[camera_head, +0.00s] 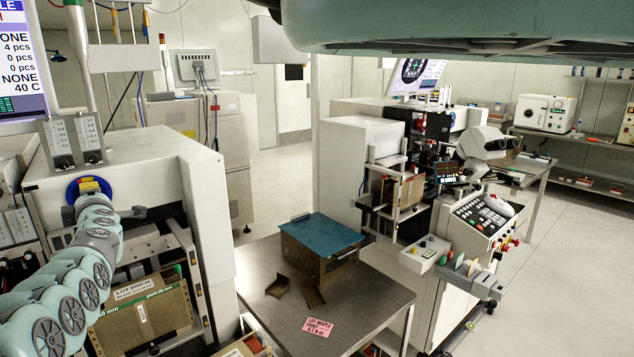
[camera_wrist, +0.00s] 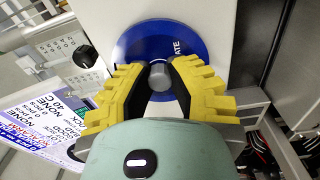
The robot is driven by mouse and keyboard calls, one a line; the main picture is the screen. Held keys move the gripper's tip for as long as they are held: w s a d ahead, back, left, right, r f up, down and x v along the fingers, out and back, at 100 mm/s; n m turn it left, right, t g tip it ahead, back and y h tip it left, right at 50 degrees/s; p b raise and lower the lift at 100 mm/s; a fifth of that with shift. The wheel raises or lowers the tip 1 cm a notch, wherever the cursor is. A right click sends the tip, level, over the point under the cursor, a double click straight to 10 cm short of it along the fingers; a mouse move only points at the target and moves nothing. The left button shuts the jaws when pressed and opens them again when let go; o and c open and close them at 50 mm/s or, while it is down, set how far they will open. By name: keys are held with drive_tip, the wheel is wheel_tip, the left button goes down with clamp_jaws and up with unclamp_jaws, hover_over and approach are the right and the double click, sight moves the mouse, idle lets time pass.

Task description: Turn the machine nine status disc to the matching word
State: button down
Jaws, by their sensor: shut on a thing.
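The status disc (camera_wrist: 139,44) is a round blue plate on the light machine face, with a grey knob (camera_wrist: 157,75) at its centre. White letters ending in "ATE" show on its right part; the rest of the lettering is hidden by my fingers. My gripper (camera_wrist: 158,82) has its yellow ribbed fingers on both sides of the knob and is shut on it. In the head view the disc (camera_head: 72,191) is on the left machine's front, mostly covered by my gripper (camera_head: 90,187) and arm.
A monitor (camera_head: 20,62) stands at the upper left, with two small panels with black knobs (camera_head: 73,143) above the disc. A steel table (camera_head: 365,311) with a blue-topped brown box (camera_head: 322,236) and a pink card stands to the right. Another machine (camera_head: 357,170) stands beyond.

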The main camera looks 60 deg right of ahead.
drive_tip(key=n+b, duration=0.1)
drive_tip(key=n, duration=0.5)
drive_tip(key=shift+f, duration=0.15)
idle(0.4)
drive_tip(key=c, duration=0.8)
unclamp_jaws()
drive_tip(key=shift+c, duration=0.2)
drive_tip(key=shift+r, duration=0.2)
wheel_tip(320, 180, up, 2)
drive_tip(key=shift+w+a+r+n, duration=0.1)
drive_tip(key=shift+n, duration=0.2)
wheel_tip(320, 180, up, 7)
drive_tip(key=shift+r, duration=0.3)
